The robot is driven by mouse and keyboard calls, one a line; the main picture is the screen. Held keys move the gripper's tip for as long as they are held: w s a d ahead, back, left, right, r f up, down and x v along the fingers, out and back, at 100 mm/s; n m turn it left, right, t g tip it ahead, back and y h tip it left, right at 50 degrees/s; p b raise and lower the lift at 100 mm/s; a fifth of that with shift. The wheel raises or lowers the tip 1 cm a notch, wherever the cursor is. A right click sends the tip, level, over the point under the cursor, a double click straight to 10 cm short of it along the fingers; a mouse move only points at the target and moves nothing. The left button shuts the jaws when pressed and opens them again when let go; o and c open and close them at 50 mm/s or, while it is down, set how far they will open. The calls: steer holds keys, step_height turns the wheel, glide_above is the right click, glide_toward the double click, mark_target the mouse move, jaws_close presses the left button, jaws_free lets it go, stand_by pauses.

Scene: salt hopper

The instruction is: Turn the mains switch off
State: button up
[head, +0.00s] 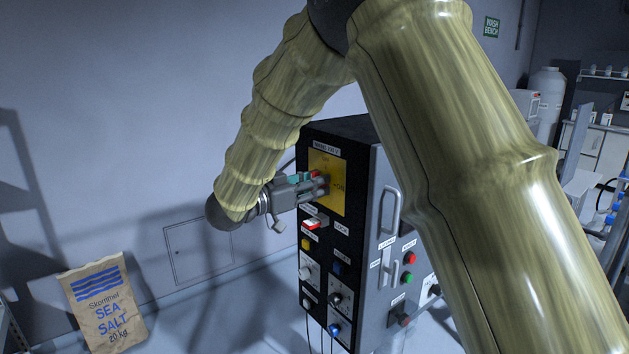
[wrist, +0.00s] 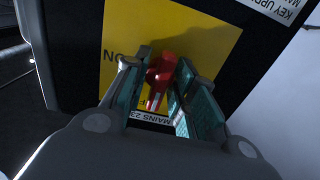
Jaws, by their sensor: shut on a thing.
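The mains switch is a red handle (wrist: 160,78) with a white stripe on a yellow plate (wrist: 122,38). The plate also shows in the head view (head: 328,163), high on the front of the black cabinet. My gripper (wrist: 160,98) is shut on the red handle, with one teal-padded finger on each side. In the wrist view, which is upside down, the handle's striped end points down, slightly left, towards the partly hidden OFF lettering and the MAINS label (wrist: 152,118). The ON mark lies to the left. In the head view my gripper (head: 318,183) hides most of the handle.
Below the plate on the cabinet (head: 350,133) are a red-and-white switch (head: 315,222), knobs and labels. A metal handle (head: 391,209) and red and green buttons are on its side. A sea salt sack (head: 103,302) stands at lower left. My arm crosses the head view.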

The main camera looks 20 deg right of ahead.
steer(key=shift+f, duration=0.1)
stand_by(0.3)
steer(key=o, duration=0.7)
steer(key=v, duration=1.2)
